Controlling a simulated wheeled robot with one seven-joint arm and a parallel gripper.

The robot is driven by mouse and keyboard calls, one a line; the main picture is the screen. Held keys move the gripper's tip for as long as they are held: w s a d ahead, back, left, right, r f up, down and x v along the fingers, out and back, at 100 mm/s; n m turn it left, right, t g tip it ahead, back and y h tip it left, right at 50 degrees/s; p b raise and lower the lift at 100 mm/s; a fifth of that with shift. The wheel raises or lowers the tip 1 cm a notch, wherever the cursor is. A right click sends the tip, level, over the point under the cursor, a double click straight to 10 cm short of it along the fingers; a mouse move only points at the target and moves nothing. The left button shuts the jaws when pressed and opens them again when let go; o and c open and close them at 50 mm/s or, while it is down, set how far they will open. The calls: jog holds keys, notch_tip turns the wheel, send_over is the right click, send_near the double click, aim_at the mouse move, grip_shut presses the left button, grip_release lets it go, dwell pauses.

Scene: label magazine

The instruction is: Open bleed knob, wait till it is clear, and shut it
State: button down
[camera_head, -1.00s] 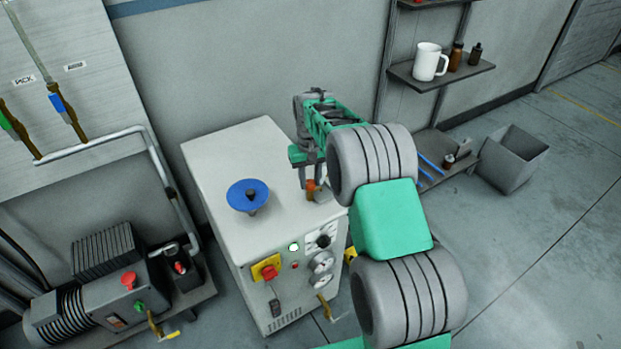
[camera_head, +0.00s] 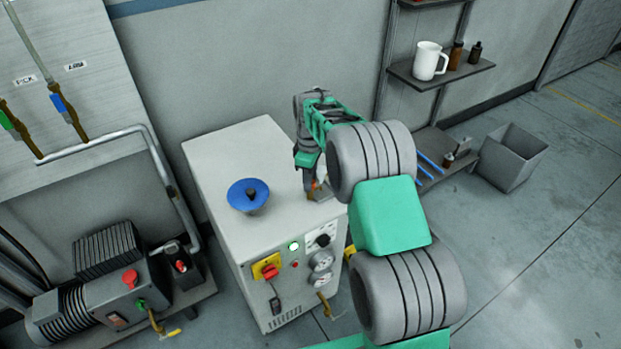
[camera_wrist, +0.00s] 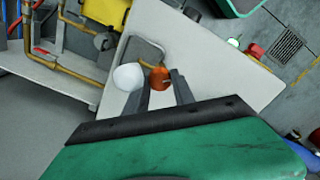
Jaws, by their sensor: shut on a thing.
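The bleed knob (camera_wrist: 158,77) is a small orange-brown knob at the top right edge of the white cabinet (camera_head: 235,160). In the head view the knob (camera_head: 314,186) is partly hidden by my gripper (camera_head: 311,189). In the wrist view it sits between the two grey fingertips of my gripper (camera_wrist: 161,85), which is shut on it. A pale white rounded piece (camera_wrist: 128,76) is just left of the knob, beside the left finger. I cannot tell whether it is a sight bowl or what is inside it.
The cabinet front has a red switch (camera_head: 269,271), a lit green lamp (camera_head: 293,246) and gauges (camera_head: 321,262). A pump (camera_head: 110,290) is at left. Shelves with a white mug (camera_head: 430,61) are behind right.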

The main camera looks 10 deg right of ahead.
jog(key=shift+w+r+n, duration=0.1)
jog(key=shift+n, duration=1.8)
jog(key=c, duration=1.1)
grip_release()
jog(key=shift+o, duration=0.2)
notch_tip(320, 180, up, 8)
jog(key=shift+f, duration=0.15)
